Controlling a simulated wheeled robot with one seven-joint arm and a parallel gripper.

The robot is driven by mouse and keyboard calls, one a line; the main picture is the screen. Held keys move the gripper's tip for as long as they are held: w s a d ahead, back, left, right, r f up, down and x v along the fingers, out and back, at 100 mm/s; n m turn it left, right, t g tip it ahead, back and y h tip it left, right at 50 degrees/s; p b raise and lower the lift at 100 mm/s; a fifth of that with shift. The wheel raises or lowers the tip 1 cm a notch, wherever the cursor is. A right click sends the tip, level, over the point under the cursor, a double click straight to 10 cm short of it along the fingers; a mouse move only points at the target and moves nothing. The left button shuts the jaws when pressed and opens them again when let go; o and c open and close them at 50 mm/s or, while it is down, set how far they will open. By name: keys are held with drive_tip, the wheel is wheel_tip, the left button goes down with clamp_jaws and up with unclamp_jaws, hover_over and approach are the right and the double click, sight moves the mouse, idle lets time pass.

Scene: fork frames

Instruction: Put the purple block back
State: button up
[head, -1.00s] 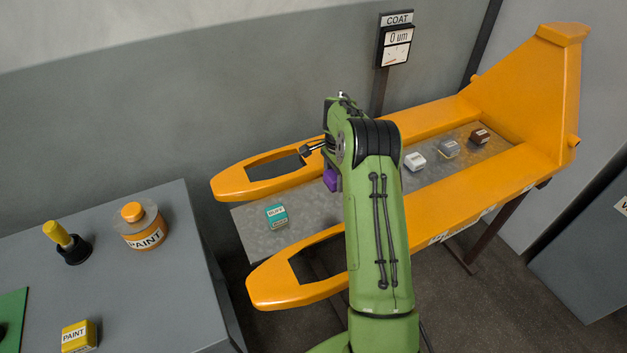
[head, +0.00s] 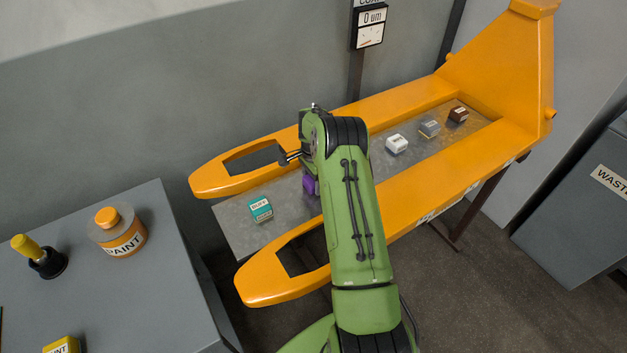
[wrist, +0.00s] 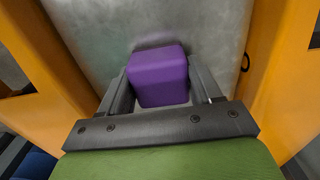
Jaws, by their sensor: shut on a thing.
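The purple block (wrist: 160,75) is between the two fingers of my gripper (wrist: 160,84) in the wrist view, and the gripper is shut on it. The grey metal plate shows behind the block, with a dark shadow beside it; I cannot tell whether the block touches the plate. In the head view only a part of the purple block (head: 311,186) shows at the left side of my arm, and the fingers are hidden behind the arm. The block is over the plate (head: 236,226), between the two orange arms of the frame (head: 400,205).
A teal block (head: 261,209) lies left of the purple one. A white block (head: 397,144), a grey block (head: 429,128) and a brown block (head: 458,115) lie in a row to the right. A paint jar (head: 122,236) stands on the left table. A waste bin (head: 580,210) is at right.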

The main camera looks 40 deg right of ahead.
drive_tip(key=o, duration=1.5)
drive_tip(key=shift+f, duration=0.15)
drive_tip(key=shift+c, duration=0.2)
wheel_tip(320, 180, up, 12)
drive_tip(key=r+p, duration=0.1)
drive_tip(key=p, duration=0.1)
drive_tip(key=s+a+r+n+t+h, duration=0.1)
drive_tip(key=s+a+r+n, duration=0.3)
drive_tip(key=a+r, duration=0.4)
drive_tip(key=s+a+r+n+t, duration=0.1)
drive_tip(key=s+a+r+n, duration=0.35)
drive_tip(key=r, duration=0.55)
drive_tip(key=s+a+n+t, duration=0.1)
drive_tip(key=s+a+n, duration=0.2)
drive_tip(key=s, duration=0.4)
drive_tip(key=s+a+n+t, duration=0.1)
drive_tip(key=s+a+n, duration=0.2)
drive_tip(key=s, duration=0.4)
drive_tip(key=s+a+n+t+y, duration=0.1)
drive_tip(key=s+a+n, duration=0.3)
drive_tip(key=s, duration=0.4)
drive_tip(key=shift+a+r+t, duration=0.3)
drive_tip(key=shift+a, duration=0.15)
